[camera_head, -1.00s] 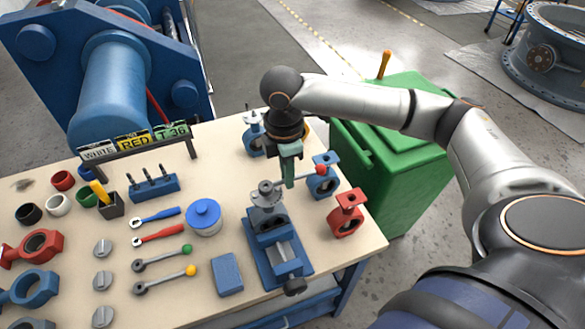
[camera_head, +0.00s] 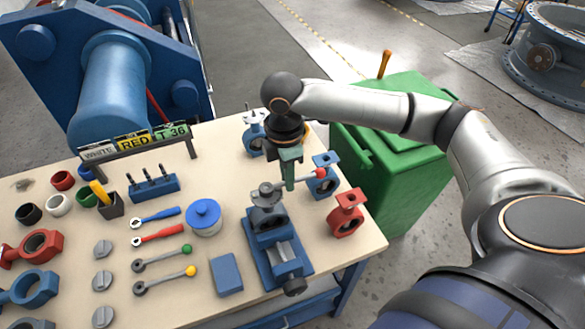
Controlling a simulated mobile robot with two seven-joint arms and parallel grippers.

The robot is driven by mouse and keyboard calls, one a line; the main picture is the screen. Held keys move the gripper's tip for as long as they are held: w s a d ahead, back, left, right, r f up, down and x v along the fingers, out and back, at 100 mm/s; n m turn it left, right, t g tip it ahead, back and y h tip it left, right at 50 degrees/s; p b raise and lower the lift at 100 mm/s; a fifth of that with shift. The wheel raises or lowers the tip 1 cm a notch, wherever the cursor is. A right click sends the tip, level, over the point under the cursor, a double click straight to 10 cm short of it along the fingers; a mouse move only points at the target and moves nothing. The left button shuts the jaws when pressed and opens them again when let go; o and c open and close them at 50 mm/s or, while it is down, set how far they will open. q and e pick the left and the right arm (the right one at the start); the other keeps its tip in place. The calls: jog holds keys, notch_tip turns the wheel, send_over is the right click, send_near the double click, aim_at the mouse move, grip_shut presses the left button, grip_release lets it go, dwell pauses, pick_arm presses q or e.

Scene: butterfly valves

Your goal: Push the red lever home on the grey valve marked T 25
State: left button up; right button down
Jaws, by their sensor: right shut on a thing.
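A grey valve (camera_head: 266,219) is clamped upright in a blue vise (camera_head: 261,265) near the table's right front. The lever with a red knob (camera_head: 320,174) sits at its top and points right. My right gripper (camera_head: 289,183) points down from above and is shut on the grey bar of this lever, between hub and knob. The fingers partly hide the bar, and I cannot see how deep the hub sits. No T 25 mark is readable on the valve. My left gripper is not in view.
A green cabinet (camera_head: 400,185) stands beyond the table's right edge.

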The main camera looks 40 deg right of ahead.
jog(key=c, duration=0.8)
grip_release()
jog(key=shift+r, duration=3.55)
